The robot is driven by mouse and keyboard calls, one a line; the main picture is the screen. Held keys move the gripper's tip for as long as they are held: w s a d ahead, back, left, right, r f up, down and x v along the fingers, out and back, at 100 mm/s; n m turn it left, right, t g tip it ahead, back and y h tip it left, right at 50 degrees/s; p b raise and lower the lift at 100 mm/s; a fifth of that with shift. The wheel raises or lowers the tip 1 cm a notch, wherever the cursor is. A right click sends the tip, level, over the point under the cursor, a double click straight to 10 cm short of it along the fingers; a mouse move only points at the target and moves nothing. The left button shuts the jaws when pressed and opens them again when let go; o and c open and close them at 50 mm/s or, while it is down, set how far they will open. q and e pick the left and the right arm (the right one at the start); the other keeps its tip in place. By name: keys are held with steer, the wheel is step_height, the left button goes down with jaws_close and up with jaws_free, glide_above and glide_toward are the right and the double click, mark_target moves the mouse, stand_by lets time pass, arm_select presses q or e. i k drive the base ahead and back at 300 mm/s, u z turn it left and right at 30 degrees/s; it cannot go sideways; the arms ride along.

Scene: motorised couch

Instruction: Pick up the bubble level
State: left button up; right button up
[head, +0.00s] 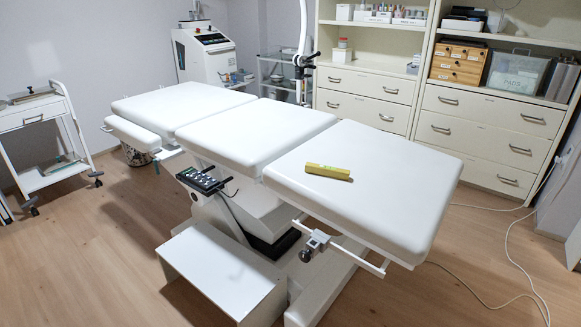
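The yellow bubble level (328,171) is a short bar lying flat on the white padded near-right section of the motorised couch (385,205). It rests near that section's left side, close to the gap with the middle cushion. Nothing touches it except the couch top. Neither of my grippers shows in the head view.
A control panel (201,180) and a clamp on a side rail (315,245) stick out along the couch's near side. A white step box (222,275) stands in front. A trolley (45,130) is at left, drawer cabinets (487,130) behind. Cables lie on the floor at right.

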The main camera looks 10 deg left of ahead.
mark_target(315, 168)
steer(key=u, duration=0.85)
steer(key=i, duration=0.75)
steer(key=u, duration=0.5)
